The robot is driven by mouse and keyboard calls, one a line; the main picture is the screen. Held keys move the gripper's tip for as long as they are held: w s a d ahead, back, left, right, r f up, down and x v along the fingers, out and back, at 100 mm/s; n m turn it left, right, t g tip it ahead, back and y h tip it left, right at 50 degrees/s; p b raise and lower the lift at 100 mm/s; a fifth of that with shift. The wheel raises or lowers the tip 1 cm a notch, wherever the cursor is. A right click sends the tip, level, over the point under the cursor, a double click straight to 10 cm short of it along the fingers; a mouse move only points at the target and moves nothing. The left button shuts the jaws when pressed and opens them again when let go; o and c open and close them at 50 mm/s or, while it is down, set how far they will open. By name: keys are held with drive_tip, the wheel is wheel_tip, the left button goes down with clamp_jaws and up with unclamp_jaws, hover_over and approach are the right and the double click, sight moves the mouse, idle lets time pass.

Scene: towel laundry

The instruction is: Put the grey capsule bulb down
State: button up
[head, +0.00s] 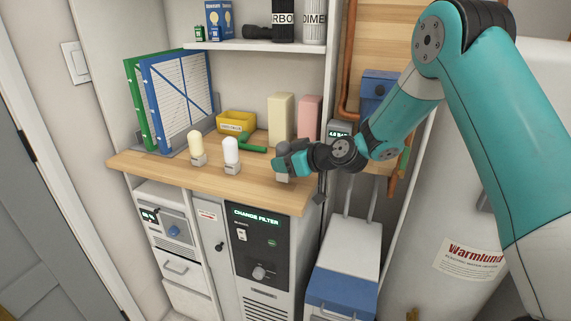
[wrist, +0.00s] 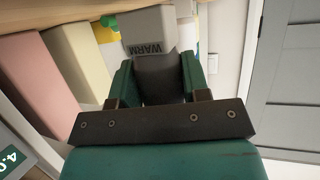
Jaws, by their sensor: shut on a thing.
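The grey capsule bulb (wrist: 160,77) is dark grey and sits between the two green fingers of my gripper (wrist: 159,72) in the wrist view. In the head view my gripper (head: 284,161) is shut on it at the right front part of the wooden counter (head: 215,184), and the fingers hide most of it. A light grey block (wrist: 148,30) marked "WARM" adjoins the bulb's far end. The block also shows below the fingers in the head view (head: 282,178), at the counter top. I cannot tell if the bulb rests in it.
A cream bulb (head: 195,142) and a white bulb (head: 231,151) stand upright on grey bases to the left. Behind are a green object (head: 252,149), a yellow bin (head: 236,121), and cream (head: 281,117) and pink (head: 310,117) blocks. The counter's front left is clear.

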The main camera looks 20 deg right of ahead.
drive_tip(key=shift+f, duration=0.6)
drive_tip(key=shift+f, duration=0.1)
drive_tip(key=o, duration=0.9)
drive_tip(key=b+v, duration=0.3)
drive_tip(key=v, duration=0.9)
drive_tip(key=s+a+r+n+g, duration=0.1)
drive_tip(key=s+a+r+g, duration=0.3)
drive_tip(key=s+a, duration=0.5)
drive_tip(key=s+g+h, duration=0.1)
drive_tip(key=s+g, duration=0.1)
drive_tip(key=s, duration=0.5)
drive_tip(key=s+m+g+h, duration=0.1)
drive_tip(key=s+g, duration=0.1)
drive_tip(key=s, duration=0.5)
drive_tip(key=s+a+g+h, duration=0.1)
drive_tip(key=s+g+h, duration=0.1)
drive_tip(key=s, duration=0.5)
drive_tip(key=shift+s+a+r+m, duration=0.1)
drive_tip(key=shift+s+r+m, duration=0.2)
drive_tip(key=shift+s+m, duration=0.1)
